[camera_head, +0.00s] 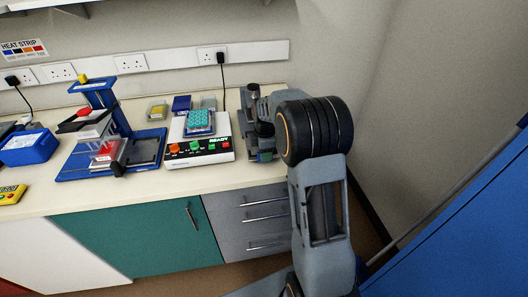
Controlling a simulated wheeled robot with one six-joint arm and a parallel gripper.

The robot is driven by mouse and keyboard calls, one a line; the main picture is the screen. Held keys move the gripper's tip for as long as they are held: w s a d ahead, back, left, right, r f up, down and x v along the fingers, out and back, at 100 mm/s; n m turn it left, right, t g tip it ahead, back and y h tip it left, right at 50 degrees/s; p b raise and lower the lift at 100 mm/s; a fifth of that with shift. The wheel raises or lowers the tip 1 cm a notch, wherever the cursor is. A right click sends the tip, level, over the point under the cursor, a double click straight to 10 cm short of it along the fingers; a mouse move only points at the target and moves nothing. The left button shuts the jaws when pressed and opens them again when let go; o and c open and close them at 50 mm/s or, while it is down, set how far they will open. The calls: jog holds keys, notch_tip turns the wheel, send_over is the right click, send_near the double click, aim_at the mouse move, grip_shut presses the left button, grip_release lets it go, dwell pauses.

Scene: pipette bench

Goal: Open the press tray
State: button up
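My gripper (262,148) is over the right end of the bench, well to the right of the press. Its fingers are too small and shaded to tell open from shut.
A white sealer-like device (200,153) with coloured buttons and a teal-topped plate stands between the press and my gripper. Small boxes stand behind it. A blue box (29,149) and a yellow device (10,194) are at left. The bench front strip is clear.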

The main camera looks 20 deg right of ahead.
jog(key=shift+r, duration=0.15)
notch_tip(320, 180, up, 14)
jog(key=shift+f, duration=0.2)
dwell(0.6)
jog(key=s+a+f+m+t, duration=0.2)
jog(key=s+a+m, duration=0.2)
jog(key=s+m, duration=0.3)
jog(key=s+a+f+m+t, duration=0.2)
jog(key=s+a+m, duration=0.2)
jog(key=s+m, duration=0.4)
jog(key=shift+s+m, duration=0.3)
jog(key=shift+s, duration=3.25)
jog(key=shift+a+f, duration=0.1)
